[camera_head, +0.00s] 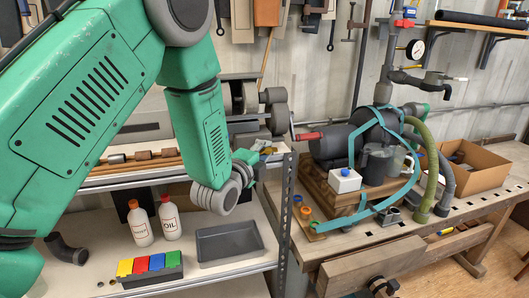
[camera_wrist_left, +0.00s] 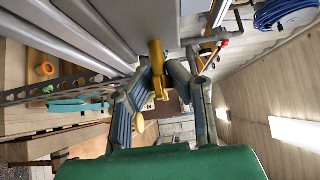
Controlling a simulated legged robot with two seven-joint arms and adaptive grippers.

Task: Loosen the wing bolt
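The yellow wing bolt (camera_wrist_left: 157,58) shows in the left wrist view under grey metal parts. Its lower end hangs between the two fingers of my left gripper (camera_wrist_left: 160,78). The fingertips lie close on either side of it; I cannot tell whether both touch it. In the head view my green left arm bends down, and the gripper (camera_head: 262,157) sits just below the grey cylindrical parts (camera_head: 250,97) at the rack's right end. The fingertips are small there and the bolt is hard to make out. My right gripper is not in view.
A perforated metal post (camera_head: 285,215) stands close to the gripper. The workbench (camera_head: 365,262) at right carries a pump with teal straps (camera_head: 385,205), a white box (camera_head: 345,181) and an open carton (camera_head: 485,178). A grey tray (camera_head: 228,245) and two bottles (camera_head: 170,217) stand on the lower shelf.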

